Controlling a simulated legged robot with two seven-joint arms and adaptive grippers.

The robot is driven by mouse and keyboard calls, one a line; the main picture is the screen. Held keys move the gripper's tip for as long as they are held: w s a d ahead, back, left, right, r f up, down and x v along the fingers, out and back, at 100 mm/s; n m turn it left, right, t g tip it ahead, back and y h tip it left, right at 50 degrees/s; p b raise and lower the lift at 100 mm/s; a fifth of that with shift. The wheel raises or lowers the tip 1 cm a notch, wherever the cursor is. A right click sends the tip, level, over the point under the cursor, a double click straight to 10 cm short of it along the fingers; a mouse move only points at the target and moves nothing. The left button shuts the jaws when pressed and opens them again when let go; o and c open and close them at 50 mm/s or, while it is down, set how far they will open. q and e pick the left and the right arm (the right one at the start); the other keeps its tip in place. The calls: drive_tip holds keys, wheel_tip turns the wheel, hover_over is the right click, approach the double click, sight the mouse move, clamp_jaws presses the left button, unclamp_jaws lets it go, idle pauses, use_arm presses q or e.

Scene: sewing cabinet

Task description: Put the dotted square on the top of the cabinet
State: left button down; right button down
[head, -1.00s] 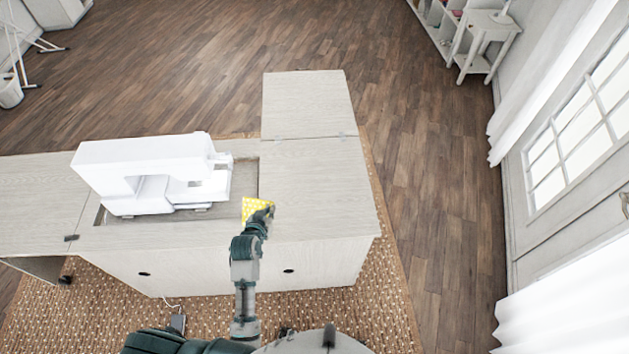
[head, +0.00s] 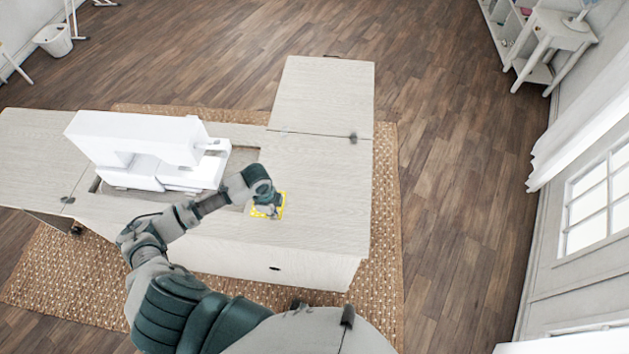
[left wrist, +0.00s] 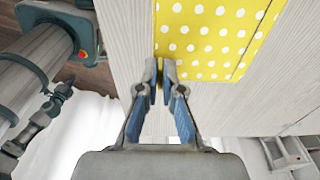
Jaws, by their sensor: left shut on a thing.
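The dotted square (head: 281,206) is yellow with white dots. In the head view it shows over the cabinet top, right of the sewing machine, partly hidden by my left gripper (head: 268,207). In the left wrist view the dotted square (left wrist: 212,35) shows large, and the tips of my left gripper (left wrist: 159,80) are closed on its near edge. The pale wood cabinet top (head: 325,205) lies behind the square; I cannot tell whether they touch. My right gripper is not in view.
A white sewing machine (head: 150,150) stands in the cabinet's opening on the left. A raised leaf (head: 325,95) extends at the back right. The cabinet top right of my gripper is clear. A woven rug (head: 385,220) lies under the cabinet.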

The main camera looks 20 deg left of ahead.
use_arm(q)
drive_tip(key=b, duration=0.1)
hover_over(282, 184)
drive_tip(key=s, duration=0.1)
drive_tip(key=shift+s+a+f, duration=0.1)
drive_tip(key=shift+a+f, duration=0.2)
drive_tip(key=shift+f, duration=0.6)
drive_tip(key=shift+w+d, duration=0.1)
drive_tip(key=shift+w, duration=0.45)
drive_tip(key=shift+d+f, duration=0.1)
drive_tip(key=shift+f, duration=0.1)
wheel_tip(282, 184, down, 2)
drive_tip(key=shift+f, duration=0.45)
drive_tip(key=c, duration=1.3)
unclamp_jaws()
drive_tip(key=shift+a+f, duration=0.1)
drive_tip(key=shift+a, duration=0.25)
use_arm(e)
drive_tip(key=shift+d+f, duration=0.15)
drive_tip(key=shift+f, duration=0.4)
use_arm(q)
drive_tip(key=shift+d, duration=0.2)
